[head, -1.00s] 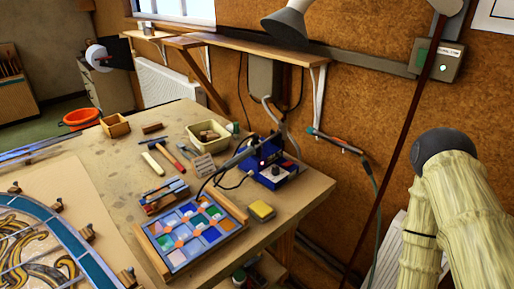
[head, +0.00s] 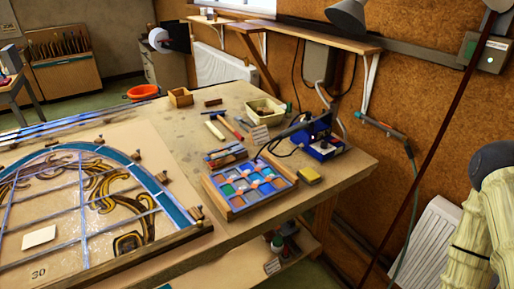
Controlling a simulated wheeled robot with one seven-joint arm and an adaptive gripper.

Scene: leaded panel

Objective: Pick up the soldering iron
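The soldering iron (head: 295,129) appears as a dark, slim, slanting shape at the blue soldering station (head: 324,145), near the bench's right back corner. A dark cable loops down beside it towards the tray of coloured glass. At this size I cannot tell its tip from its handle, or exactly how it rests. A second slim tool (head: 382,126) with a cable is beside the wall, right of the bench; I cannot tell what it is. My gripper is not in view.
The workbench (head: 358,172) holds a leaded panel (head: 105,205) at left, a wooden glass tray (head: 262,207), a yellow sponge (head: 309,175), a cream basket (head: 262,105) and hand tools. A shelf (head: 290,34) and lamp (head: 347,15) overhang the back. A thin dark red pole (head: 420,165) slants at right.

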